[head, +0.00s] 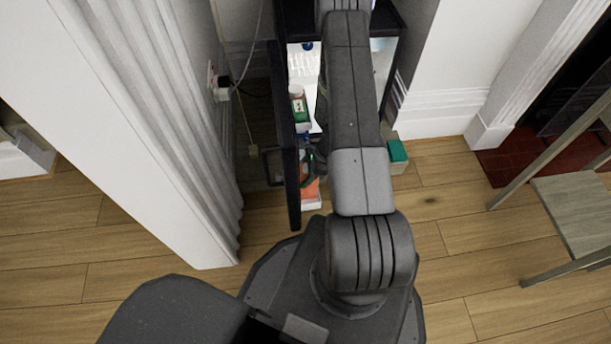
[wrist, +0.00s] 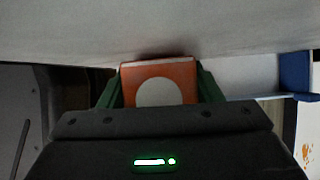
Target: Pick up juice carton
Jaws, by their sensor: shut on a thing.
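The juice carton (wrist: 160,88), orange with a large pale disc on its face, sits between the two green fingers of my gripper (wrist: 158,80) in the wrist view. The fingers are shut on its left and right sides. Its lower part is hidden behind the gripper body. In the head view, an orange and white item (head: 311,190) shows beside the inner side of the open cabinet door, with dark green parts next to it. My arm covers much of that area, so I cannot tell its full shape or what touches it.
The dark open door (head: 284,150) stands left of my arm. A lit cabinet interior (head: 303,62) holds a green and white container (head: 299,106). A green-topped box (head: 397,153) is right of my arm. A wooden chair (head: 567,205) stands at right; the floor between is clear.

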